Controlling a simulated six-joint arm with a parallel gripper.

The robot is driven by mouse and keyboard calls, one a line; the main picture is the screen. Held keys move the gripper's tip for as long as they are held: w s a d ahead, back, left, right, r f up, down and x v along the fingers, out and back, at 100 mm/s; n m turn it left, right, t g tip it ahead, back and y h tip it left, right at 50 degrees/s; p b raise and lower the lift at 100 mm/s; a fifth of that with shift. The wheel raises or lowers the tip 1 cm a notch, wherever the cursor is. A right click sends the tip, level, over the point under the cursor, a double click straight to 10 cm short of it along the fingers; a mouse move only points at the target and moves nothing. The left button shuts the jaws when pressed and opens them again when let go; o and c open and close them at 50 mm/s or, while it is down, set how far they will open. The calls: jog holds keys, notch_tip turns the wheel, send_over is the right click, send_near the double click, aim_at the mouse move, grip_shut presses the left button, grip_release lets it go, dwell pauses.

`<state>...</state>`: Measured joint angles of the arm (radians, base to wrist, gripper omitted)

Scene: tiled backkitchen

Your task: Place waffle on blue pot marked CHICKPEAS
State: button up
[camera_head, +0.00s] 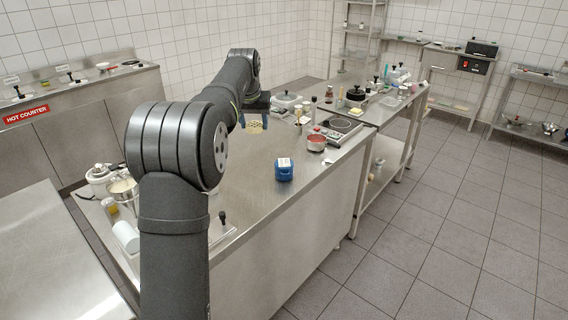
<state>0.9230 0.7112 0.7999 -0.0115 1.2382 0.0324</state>
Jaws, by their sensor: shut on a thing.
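The blue pot (284,174) stands on the steel counter near its right edge. It has a pale label on top, too small to read here. My gripper (256,116) is at the far end of my arm, over the counter, behind and left of the pot. It is shut on the waffle (254,127), a small tan piece just below it. I cannot tell whether the waffle is clear of the counter. The fingertips are too small to see well.
A red pot (316,143) and a hob (339,125) are behind and right of the blue pot. Several bottles and pans crowd the far counter. A white cylinder (126,237) lies at the near left. The counter (250,180) left of the blue pot is bare.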

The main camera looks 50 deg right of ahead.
jog(key=s+d, duration=1.2)
jog(key=s, duration=0.2)
send_over(284, 161)
jog(key=a, duration=0.1)
jog(key=f, duration=0.8)
jog(key=s+f, duration=0.1)
jog(key=f, duration=0.3)
jog(key=shift+f, duration=2)
jog(key=shift+a+f, duration=0.1)
jog(key=shift+f, duration=0.05)
jog(key=o, duration=1)
jog(key=v, duration=1.2)
jog(key=shift+w, duration=0.1)
